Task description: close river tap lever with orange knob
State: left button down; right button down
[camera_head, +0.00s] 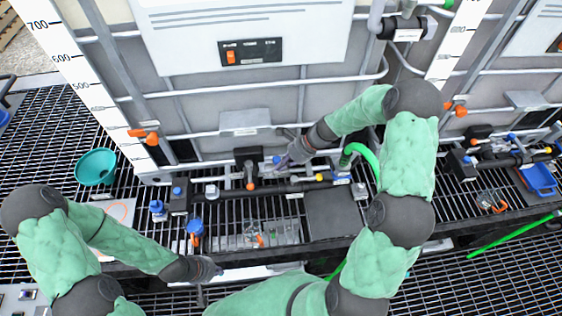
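A black valve body (247,157) sits low on the front of the middle tank. An orange lever (250,178) hangs down from it, with its end over the dark pipe. No readable label shows which tap is the river tap. My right gripper (282,160) reaches in from the right, just right of the black valve and close to a blue fitting; contact cannot be told. Its fingers are small and partly hidden, so their opening is unclear. My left gripper (214,269) is low in front of the bench edge, away from the valve, and its fingers are indistinct.
A dark pipe (300,187) with blue-capped fittings runs below the tank. A green hose (362,153) curves beside my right forearm. A teal bowl (96,167) lies at left. Other orange handles (147,136) show on the tank frame. A grey plate (332,214) covers some grating.

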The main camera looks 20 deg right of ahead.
aim_at(250, 175)
jog(key=w+a+f, duration=0.2)
jog(key=a+f, duration=0.3)
jog(key=a, duration=0.2)
jog(key=shift+a+f, duration=0.2)
jog(key=shift+f, duration=0.1)
pick_arm(q)
jog(key=shift+f, duration=0.1)
pick_arm(e)
jog(key=shift+w, duration=0.1)
